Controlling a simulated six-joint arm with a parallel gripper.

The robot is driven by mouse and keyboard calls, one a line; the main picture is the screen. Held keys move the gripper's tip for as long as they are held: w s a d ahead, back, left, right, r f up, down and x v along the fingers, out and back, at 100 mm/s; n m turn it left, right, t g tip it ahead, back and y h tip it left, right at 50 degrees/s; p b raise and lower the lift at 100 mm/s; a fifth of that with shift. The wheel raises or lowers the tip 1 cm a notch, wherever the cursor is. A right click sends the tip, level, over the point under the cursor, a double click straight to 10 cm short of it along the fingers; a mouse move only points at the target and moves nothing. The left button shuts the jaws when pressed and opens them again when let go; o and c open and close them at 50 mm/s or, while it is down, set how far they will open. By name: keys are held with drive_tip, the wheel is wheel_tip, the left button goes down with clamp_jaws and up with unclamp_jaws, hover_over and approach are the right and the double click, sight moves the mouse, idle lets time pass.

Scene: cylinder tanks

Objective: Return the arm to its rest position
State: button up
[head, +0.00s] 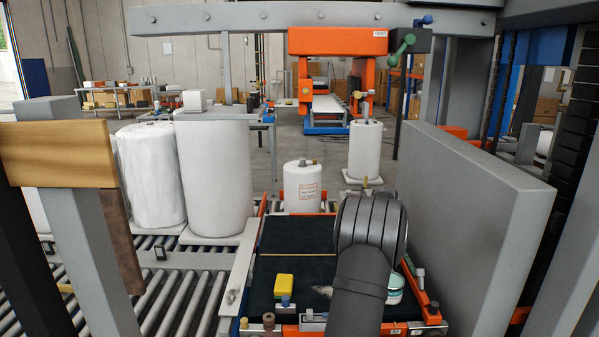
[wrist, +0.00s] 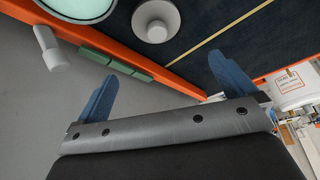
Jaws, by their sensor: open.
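My gripper shows in the wrist view (wrist: 163,68), with its two blue fingers wide apart and nothing between them. It is above the right side of the dark mat (head: 290,236), near the orange rail (wrist: 185,85). In the head view my dark arm covers the right part of the mat, and the gripper itself is hidden behind it.
A yellow block (head: 284,283) and a white-green cup (head: 395,289) are on the mat. A small labelled tank (head: 302,188) stands at its far end. A grey wall panel (head: 465,215) is close on the right. Large white tanks (head: 215,175) and rollers are left.

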drive_tip(key=x, duration=0.5)
drive_tip(key=shift+f, duration=0.25)
wheel_tip(320, 180, down, 6)
drive_tip(key=shift+r, duration=0.85)
